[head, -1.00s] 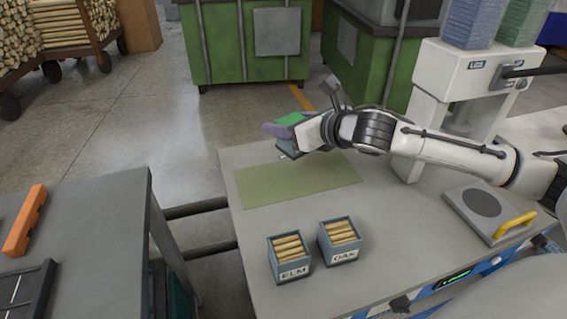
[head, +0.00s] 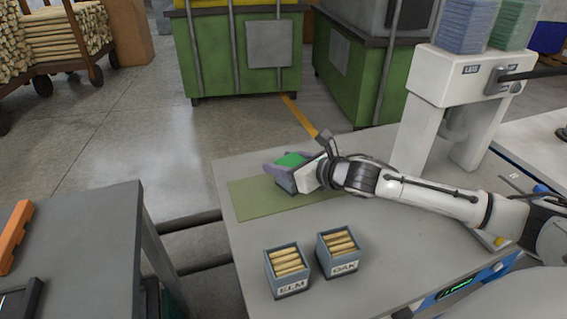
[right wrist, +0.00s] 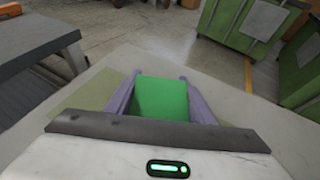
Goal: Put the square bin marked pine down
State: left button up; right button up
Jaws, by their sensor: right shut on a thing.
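My right gripper (head: 287,168) is shut on a squarish thing with a bright green face (head: 291,160), held between its purple fingers. The green face also shows in the right wrist view (right wrist: 162,98) between the fingers. No marking can be read on it, so I cannot confirm that it is the pine bin. It is over the far part of the olive-green mat (head: 250,208); whether it touches the mat, I cannot tell. My left gripper is not in view.
Two blue-grey square bins of wooden dowels, marked ELM (head: 289,288) and OAK (head: 344,267), stand in front of the mat on the grey table (head: 400,265). A white press-like machine (head: 440,80) stands at the right. The mat's left and front parts are clear.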

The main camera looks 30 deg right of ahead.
jog(key=shift+r, duration=0.15)
jog(key=o, duration=1.3)
jog(key=shift+c, duration=0.2)
